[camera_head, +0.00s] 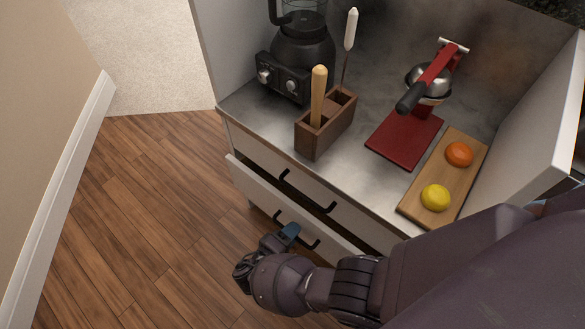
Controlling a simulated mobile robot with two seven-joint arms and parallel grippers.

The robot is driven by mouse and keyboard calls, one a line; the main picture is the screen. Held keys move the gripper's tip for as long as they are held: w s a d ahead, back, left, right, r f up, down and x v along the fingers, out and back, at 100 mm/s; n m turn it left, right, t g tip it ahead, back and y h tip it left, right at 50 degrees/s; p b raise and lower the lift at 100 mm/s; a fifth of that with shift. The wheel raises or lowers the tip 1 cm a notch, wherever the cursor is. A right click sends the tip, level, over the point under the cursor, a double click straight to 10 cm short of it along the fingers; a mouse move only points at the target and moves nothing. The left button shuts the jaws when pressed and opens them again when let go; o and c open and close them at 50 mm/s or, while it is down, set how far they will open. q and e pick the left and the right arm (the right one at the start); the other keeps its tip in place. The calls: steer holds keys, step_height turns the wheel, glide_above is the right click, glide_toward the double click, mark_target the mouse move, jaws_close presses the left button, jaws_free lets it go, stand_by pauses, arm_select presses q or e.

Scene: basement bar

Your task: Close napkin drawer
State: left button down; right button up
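A white drawer (255,190) in the lower row of the bar cabinet stands out past the front above it. It has a dark bar handle (297,230); I take it for the napkin drawer, though no label or napkin shows. My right gripper (280,240) is in front of this drawer, near its handle, with a blue fingertip showing. I cannot tell whether it touches the drawer or how far its fingers are apart. My forearm hides the drawer's right part. My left gripper is not in view.
An upper drawer front (270,165) looks shut. The metal counter (365,105) holds a blender (303,45), a wooden tool caddy (325,127), a red citrus press (435,80) and a cutting board (440,180) with fruit. Wooden floor (140,220) is free at left.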

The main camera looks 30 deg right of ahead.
mark_target(301, 223)
jaws_close()
steer(key=shift+r+x, duration=0.2)
steer(key=shift+x, duration=0.85)
steer(key=shift+r+x, duration=0.2)
steer(key=shift+x, duration=0.85)
steer(key=shift+w+d, duration=0.1)
jaws_free()
